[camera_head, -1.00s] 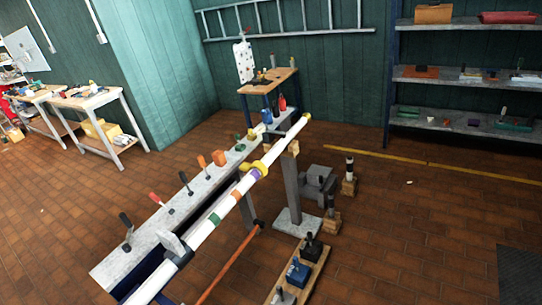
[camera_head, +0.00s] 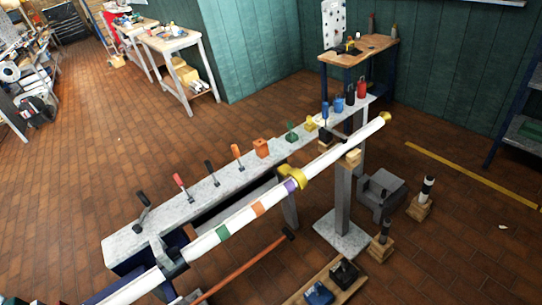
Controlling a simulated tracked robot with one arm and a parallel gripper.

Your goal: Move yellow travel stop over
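A white mast (camera_head: 334,153) lies slanting from the lower left to the upper right, with green, orange and purple bands. A yellow collar (camera_head: 302,179), which looks like the travel stop, sits around the mast just beyond the purple band (camera_head: 290,187). A yellow cap (camera_head: 385,117) is on the mast's far end. A small yellow piece (camera_head: 310,124) stands on the grey bench behind the mast; I cannot tell what it is. My gripper is not visible in this view, and nothing is seen touching the yellow collar.
The grey bench (camera_head: 238,172) behind the mast bears several levers, an orange block (camera_head: 261,148) and blue, black and red items. A post (camera_head: 342,200) stands under the mast. A wooden board with dark blocks (camera_head: 330,282) is at the bottom.

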